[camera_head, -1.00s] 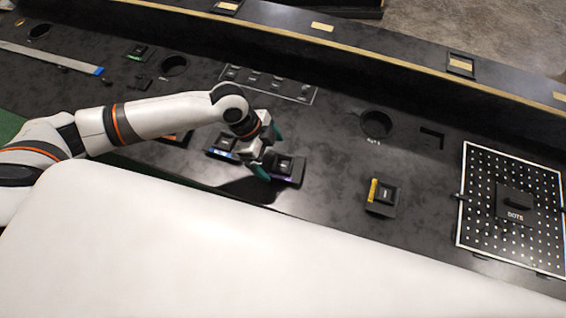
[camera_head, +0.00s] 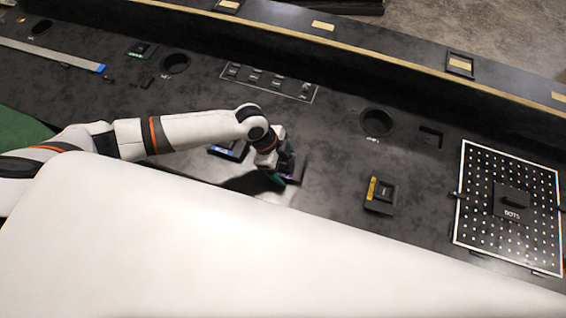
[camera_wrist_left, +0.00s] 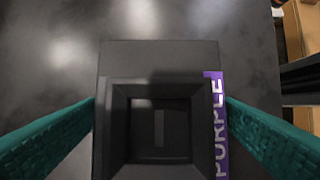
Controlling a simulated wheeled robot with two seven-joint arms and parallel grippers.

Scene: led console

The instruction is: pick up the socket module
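The socket module is a square black block with a recessed middle and a purple strip reading PURPLE; in the left wrist view the purple socket module (camera_wrist_left: 160,92) lies straight ahead between the teal fingers. My left gripper (camera_head: 283,168) is over it in the head view and hides most of it. In the left wrist view the left gripper (camera_wrist_left: 160,103) is open, with one finger on each side of the block. The gaps at the fingertips look very narrow; I cannot tell whether they touch. My right gripper is not in view.
A blue-labelled module (camera_head: 229,150) lies just left of the gripper. A yellow-labelled module (camera_head: 381,195) lies to the right, with a perforated DOTS panel (camera_head: 509,208) beyond it. A round hole (camera_head: 377,122) and a raised back ledge (camera_head: 420,85) lie behind. The surface between is clear.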

